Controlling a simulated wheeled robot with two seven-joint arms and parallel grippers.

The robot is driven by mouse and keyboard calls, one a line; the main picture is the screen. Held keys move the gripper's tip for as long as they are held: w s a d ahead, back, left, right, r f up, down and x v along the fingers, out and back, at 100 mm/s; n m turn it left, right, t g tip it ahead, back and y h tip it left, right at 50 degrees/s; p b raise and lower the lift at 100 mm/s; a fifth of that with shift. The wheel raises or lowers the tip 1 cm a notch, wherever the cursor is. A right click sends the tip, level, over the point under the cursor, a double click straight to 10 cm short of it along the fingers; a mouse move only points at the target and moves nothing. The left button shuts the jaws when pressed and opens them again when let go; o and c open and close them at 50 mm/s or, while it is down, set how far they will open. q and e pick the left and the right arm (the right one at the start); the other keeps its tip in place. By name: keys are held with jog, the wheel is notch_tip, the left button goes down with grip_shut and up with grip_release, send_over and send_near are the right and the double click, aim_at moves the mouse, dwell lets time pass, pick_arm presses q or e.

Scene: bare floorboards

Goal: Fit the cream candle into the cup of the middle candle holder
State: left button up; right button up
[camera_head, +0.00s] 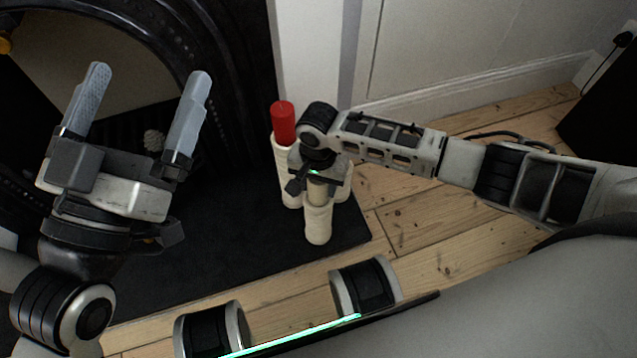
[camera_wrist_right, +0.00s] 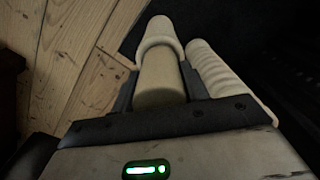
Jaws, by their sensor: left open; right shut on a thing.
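My right gripper (camera_head: 318,185) points down and is shut on the cream candle (camera_head: 317,200), which also shows between the fingers in the right wrist view (camera_wrist_right: 161,85). The candle's far end meets the rim of a cream ribbed candle holder (camera_head: 318,226), the front one in the head view and middle from left to right. This holder also shows in the right wrist view (camera_wrist_right: 160,38). I cannot tell how deep the candle sits in its cup. My left gripper (camera_head: 148,95) is open and empty, raised at the left, well apart from the holders.
A red candle (camera_head: 283,122) stands in a taller holder (camera_head: 287,180) behind on the left. Another cream holder (camera_head: 345,183) is partly hidden behind my right gripper. They stand on a dark hearth slab (camera_head: 235,225) beside a black fireplace. Bare floorboards (camera_head: 440,240) lie to the right.

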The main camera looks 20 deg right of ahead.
jog(key=shift+f, duration=0.1)
jog(key=o, duration=1.1)
notch_tip(320, 180, up, 8)
jog(key=p, duration=0.4)
jog(key=shift+f, duration=0.25)
notch_tip(320, 180, up, 4)
jog(key=shift+f+p, duration=0.1)
jog(key=shift+p, duration=1)
pick_arm(q)
notch_tip(320, 180, down, 7)
jog(key=s+n+g+y, duration=0.2)
jog(key=n+g+y, duration=0.1)
jog(key=g, duration=0.1)
jog(key=shift+s+d+n+g, duration=0.2)
jog(key=shift+n+g, duration=0.2)
pick_arm(e)
jog(key=shift+r, duration=0.5)
pick_arm(q)
jog(key=shift+f, duration=0.15)
pick_arm(e)
jog(key=shift+r, duration=0.1)
